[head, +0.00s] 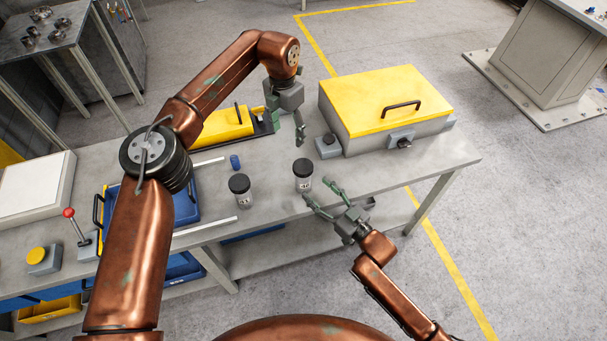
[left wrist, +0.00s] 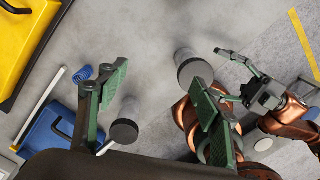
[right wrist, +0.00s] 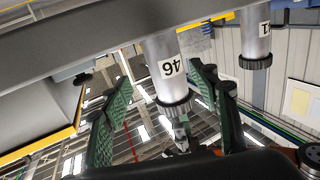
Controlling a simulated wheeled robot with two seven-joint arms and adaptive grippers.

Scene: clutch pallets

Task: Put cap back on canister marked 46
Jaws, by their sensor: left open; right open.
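The canister marked 46 (right wrist: 168,70) is a pale cylinder with a dark ribbed top (right wrist: 175,106). It stands upright on the table in the head view (head: 303,177), and also shows in the left wrist view (left wrist: 184,55). My right gripper (head: 317,190) is open just in front of it; I cannot tell whether it touches. A second, similar dark-topped canister (head: 241,192) stands to its left; its label (right wrist: 264,28) is partly cut off. My left gripper (head: 288,122) is open and empty above the table, behind the canisters. I see no separate loose cap.
Blue bins (head: 184,203) and a red-knobbed lever (head: 70,214) are left.

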